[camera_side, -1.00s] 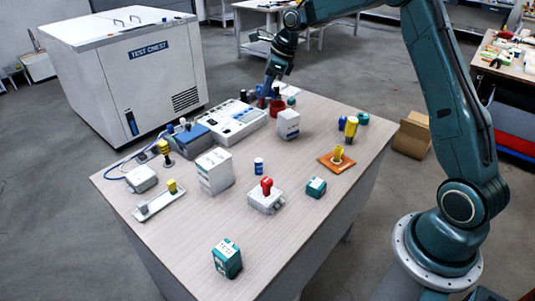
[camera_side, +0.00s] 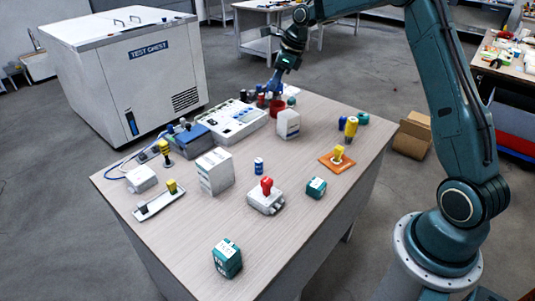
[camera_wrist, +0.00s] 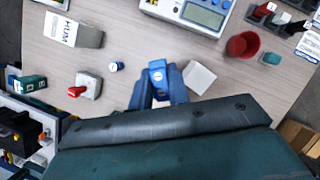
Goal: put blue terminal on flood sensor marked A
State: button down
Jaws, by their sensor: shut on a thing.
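My gripper (camera_side: 270,91) is over the far edge of the table in the side view, near the red cup. In the wrist view my gripper (camera_wrist: 158,84) is shut on a small blue terminal (camera_wrist: 157,72), which has a pale mark on top. The terminal is too small to make out in the side view. No letter A is legible, so I cannot tell which device is the flood sensor marked A. Possible devices are the teal-green boxes, one at the front (camera_side: 227,258) with a white label and a smaller one (camera_side: 316,187) at the middle right.
A red cup (camera_side: 277,107) and a white box (camera_side: 288,124) stand close to my gripper. A tall white box (camera_side: 214,171), a white base with a red knob (camera_side: 266,197), a blue cylinder (camera_side: 259,166) and an orange plate (camera_side: 325,163) stand around. The front right tabletop is clear.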

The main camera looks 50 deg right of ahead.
jog(key=s+d+r+m+h, duration=0.1)
jog(key=s+d+m, duration=0.2)
jog(key=d, duration=0.6)
jog(key=s+d+r+m+h, duration=0.1)
jog(key=s+d+m, duration=0.1)
jog(key=d, duration=0.7)
jog(key=r+m+h, duration=0.2)
jog(key=m, duration=0.4)
send_over(364, 115)
notch_tip(364, 115, down, 16)
jog(key=shift+a+f, duration=0.15)
jog(key=shift+f, duration=2.15)
jog(key=shift+f, duration=0.1)
jog(key=c, duration=1.3)
grip_release()
jog(key=shift+c, duration=0.2)
